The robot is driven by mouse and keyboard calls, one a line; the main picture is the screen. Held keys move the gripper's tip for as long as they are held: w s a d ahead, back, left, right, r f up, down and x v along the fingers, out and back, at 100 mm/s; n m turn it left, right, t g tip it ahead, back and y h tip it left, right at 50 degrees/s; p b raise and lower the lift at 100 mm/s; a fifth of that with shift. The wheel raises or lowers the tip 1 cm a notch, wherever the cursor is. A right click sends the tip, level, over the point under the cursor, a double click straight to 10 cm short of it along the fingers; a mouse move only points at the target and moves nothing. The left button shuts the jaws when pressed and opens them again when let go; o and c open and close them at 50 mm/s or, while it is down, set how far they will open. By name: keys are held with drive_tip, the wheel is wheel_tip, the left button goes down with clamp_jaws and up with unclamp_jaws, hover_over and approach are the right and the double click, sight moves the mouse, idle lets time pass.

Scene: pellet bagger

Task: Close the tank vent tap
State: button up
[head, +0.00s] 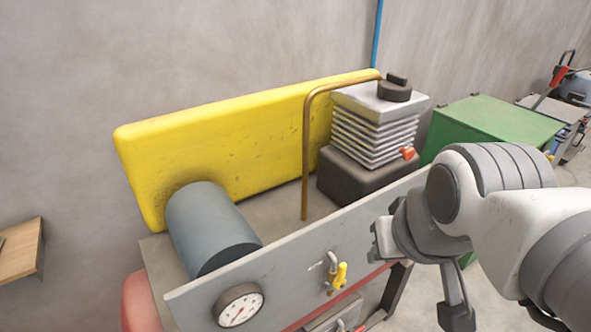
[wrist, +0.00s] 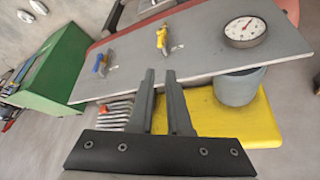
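A tap with a yellow handle (head: 339,277) is on the grey front panel (head: 287,262), right of the gauge. It also shows in the wrist view (wrist: 163,40). A second tap with a blue handle (wrist: 102,63) is on the same panel in the wrist view; my arm hides it in the head view. I cannot read which tap is the tank vent. My gripper (wrist: 160,72) has its fingers apart with nothing between them. It is off the panel and touches neither tap. In the head view the gripper (head: 378,240) is right of the yellow tap.
A round gauge (head: 239,306) is on the panel. Behind it are a grey cylinder (head: 208,228), a yellow guard (head: 225,135), a copper pipe (head: 305,150) and a finned block (head: 372,130) with a red part (head: 407,153). A green box (head: 490,120) stands at the right.

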drive_tip(key=shift+o, duration=1.1)
drive_tip(key=shift+w+r, duration=0.1)
drive_tip(key=shift+w, duration=0.25)
drive_tip(key=o, duration=0.3)
drive_tip(key=w+n+g, duration=0.1)
drive_tip(key=w, duration=0.1)
drive_tip(key=w+f+n+g+p, duration=0.1)
drive_tip(key=w, duration=0.2)
drive_tip(key=w+n, duration=0.1)
drive_tip(key=w, duration=0.1)
drive_tip(key=shift+w+a+f+g+p, duration=0.15)
drive_tip(key=shift+w+f+g+p, duration=0.2)
drive_tip(key=shift+g, duration=0.05)
drive_tip(key=shift+o, duration=0.2)
drive_tip(key=n+g+p, duration=0.1)
drive_tip(key=n+g, duration=0.2)
approach(343, 264)
wheel_tip(343, 264, down, 12)
drive_tip(key=b, duration=0.3)
drive_tip(key=shift+s+f, duration=0.1)
drive_tip(key=shift+f, duration=0.05)
clamp_jaws()
